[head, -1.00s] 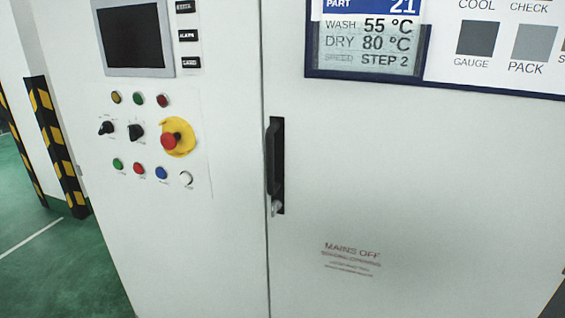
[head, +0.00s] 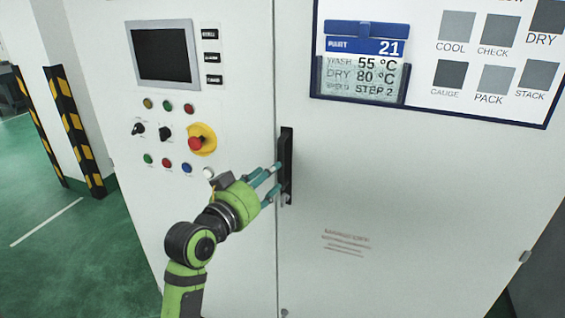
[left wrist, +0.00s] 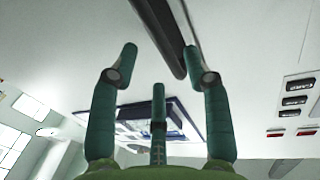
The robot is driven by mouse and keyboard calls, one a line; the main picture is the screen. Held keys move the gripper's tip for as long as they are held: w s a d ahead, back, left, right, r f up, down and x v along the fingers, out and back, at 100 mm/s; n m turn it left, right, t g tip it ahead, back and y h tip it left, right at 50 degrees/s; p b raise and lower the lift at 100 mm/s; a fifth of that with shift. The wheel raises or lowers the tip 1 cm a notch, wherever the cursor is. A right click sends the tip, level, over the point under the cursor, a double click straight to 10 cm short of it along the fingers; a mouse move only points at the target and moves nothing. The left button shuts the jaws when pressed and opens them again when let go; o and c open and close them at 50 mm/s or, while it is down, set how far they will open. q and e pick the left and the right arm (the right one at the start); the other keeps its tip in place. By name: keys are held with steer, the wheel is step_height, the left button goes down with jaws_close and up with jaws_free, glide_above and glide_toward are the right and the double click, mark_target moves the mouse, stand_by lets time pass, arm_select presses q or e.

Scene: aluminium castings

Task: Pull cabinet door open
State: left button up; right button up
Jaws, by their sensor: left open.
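The white cabinet door (head: 400,190) is closed, and its black upright handle (head: 287,150) sits by the seam on the door's left side. My left gripper (head: 277,180) is open, with its teal fingers close to the lower half of the handle. In the left wrist view, the dark handle (left wrist: 158,35) runs past the fingertips, and the gripper (left wrist: 158,65) has its fingers spread with the handle between or just beyond their tips. I cannot tell whether any finger touches it. The handle's lower end is partly hidden by the fingers in the head view. My right gripper is not in view.
Left of the seam is a control panel with a dark screen (head: 162,55), several buttons, and a red emergency stop (head: 196,143) on yellow, near my arm. A board (head: 440,70) is on the upper door. Striped posts (head: 75,130) stand at the left; green floor is open there.

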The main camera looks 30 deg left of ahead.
mark_target(283, 184)
arm_select(q)
steer(key=shift+w+a+p, duration=0.1)
steer(key=shift+w+p, duration=0.95)
steer(key=shift+w, duration=2.2)
jaws_close()
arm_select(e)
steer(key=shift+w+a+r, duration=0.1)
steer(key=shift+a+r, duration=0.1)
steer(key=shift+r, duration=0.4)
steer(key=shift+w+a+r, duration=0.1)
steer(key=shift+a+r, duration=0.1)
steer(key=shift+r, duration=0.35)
